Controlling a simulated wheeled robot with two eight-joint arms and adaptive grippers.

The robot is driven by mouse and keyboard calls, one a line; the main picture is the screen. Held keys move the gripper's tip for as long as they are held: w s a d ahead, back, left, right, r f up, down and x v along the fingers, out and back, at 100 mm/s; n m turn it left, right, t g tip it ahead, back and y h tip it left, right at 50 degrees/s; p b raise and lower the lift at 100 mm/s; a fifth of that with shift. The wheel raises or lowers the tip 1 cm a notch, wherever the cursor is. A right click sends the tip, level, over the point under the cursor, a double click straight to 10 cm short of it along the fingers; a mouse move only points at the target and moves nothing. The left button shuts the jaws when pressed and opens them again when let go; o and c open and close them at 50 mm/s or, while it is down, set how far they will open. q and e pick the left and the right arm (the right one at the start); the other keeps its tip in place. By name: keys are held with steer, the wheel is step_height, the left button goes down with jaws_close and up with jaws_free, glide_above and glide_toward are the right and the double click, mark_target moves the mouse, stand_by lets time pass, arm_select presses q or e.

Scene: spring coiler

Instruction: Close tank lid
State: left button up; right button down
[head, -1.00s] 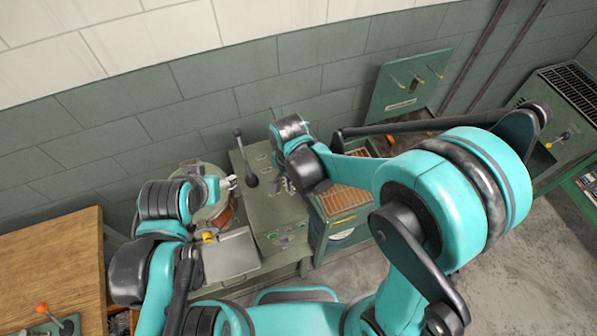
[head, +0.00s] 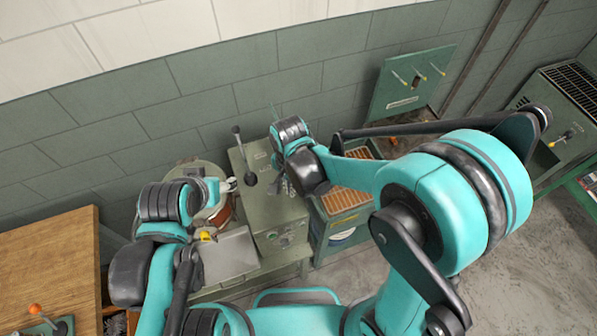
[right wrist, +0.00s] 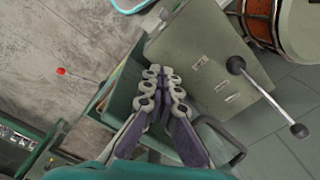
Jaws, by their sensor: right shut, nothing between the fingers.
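A green box-shaped tank (head: 319,229) with an orange-brown grid in its top stands right of the green machine in the head view. My right arm partly covers it. My right gripper (head: 279,187) is over the right side of the machine. In the right wrist view its fingers (right wrist: 162,78) are together and empty, above a green box edge. My left gripper (head: 229,186) is beside the copper-coloured drum; its jaw state is unclear.
The green machine (head: 265,212) carries an upright black lever (head: 243,155) close to both grippers. A grey plate (head: 228,256) lies at its front left. A wooden table (head: 50,262) is at left, a vented cabinet (head: 566,105) at right. Concrete floor is open between.

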steer(key=shift+f, duration=0.4)
steer(key=shift+d, duration=0.1)
steer(key=shift+w+d+r, duration=0.2)
steer(key=shift+d, duration=0.3)
steer(key=shift+w+d+r, duration=0.15)
steer(key=shift+d, duration=0.35)
steer(key=w+d+r, duration=0.1)
steer(key=w+d, duration=0.1)
steer(key=d, duration=0.4)
steer(key=shift+r, duration=0.15)
steer(key=shift+a, duration=0.1)
